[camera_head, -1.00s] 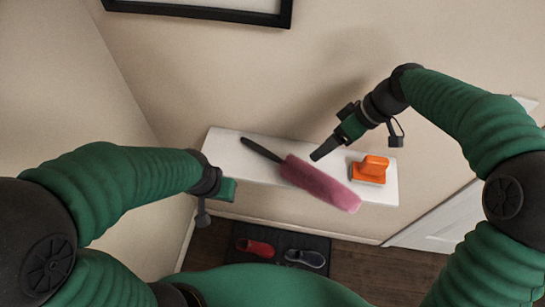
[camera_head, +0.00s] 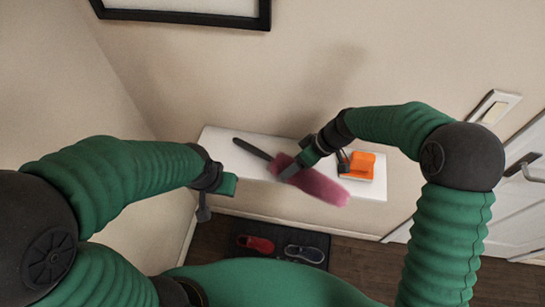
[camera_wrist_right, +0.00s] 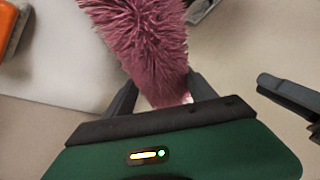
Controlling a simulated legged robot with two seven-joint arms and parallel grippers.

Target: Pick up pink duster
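The pink duster (camera_head: 318,187) lies diagonally on a white shelf, its dark handle (camera_head: 252,149) toward the upper left and its fluffy end toward the lower right. My right gripper (camera_head: 288,172) is at the duster, near where handle and fluff meet. In the right wrist view, the pink fluff (camera_wrist_right: 145,45) runs between the two spread fingers of my right gripper (camera_wrist_right: 160,95); contact cannot be made out. My left gripper (camera_head: 229,187) hangs by the shelf's left front edge, away from the duster; its fingers are mostly hidden in the head view.
Below, a red shoe (camera_head: 256,244) and a dark shoe (camera_head: 304,253) rest on a mat. The wall is close behind the shelf; a door (camera_head: 515,205) is at right.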

